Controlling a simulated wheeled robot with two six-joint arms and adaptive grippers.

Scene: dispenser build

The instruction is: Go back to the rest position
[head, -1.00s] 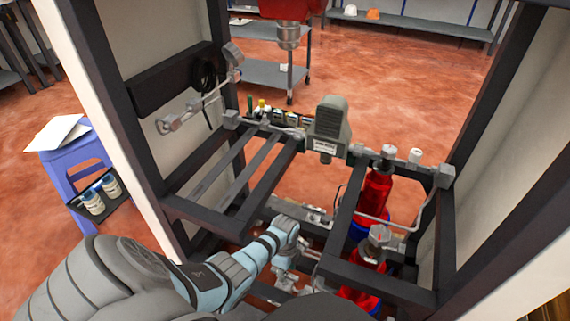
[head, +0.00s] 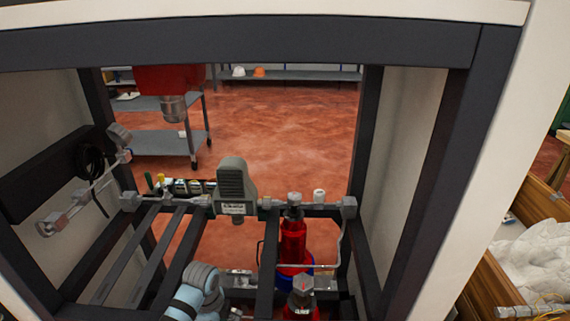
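One of my arms (head: 196,290) shows at the bottom of the head view, blue-grey and low inside the dark dispenser frame (head: 250,42). Its gripper is not visible. It is low beside the red cylinders, and I cannot tell whether it touches the frame bars. My other arm is out of view. A red cylinder (head: 293,243) stands upright inside the frame, with a second red cylinder (head: 301,306) nearer, cut by the bottom edge. A grey device (head: 236,188) sits on the cross pipe.
A dark upright post (head: 425,170) and a white outer panel (head: 490,160) close off the right side. A wooden crate (head: 520,255) with white wrapping (head: 538,262) stands at the far right. A grey shelf (head: 160,143) is behind.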

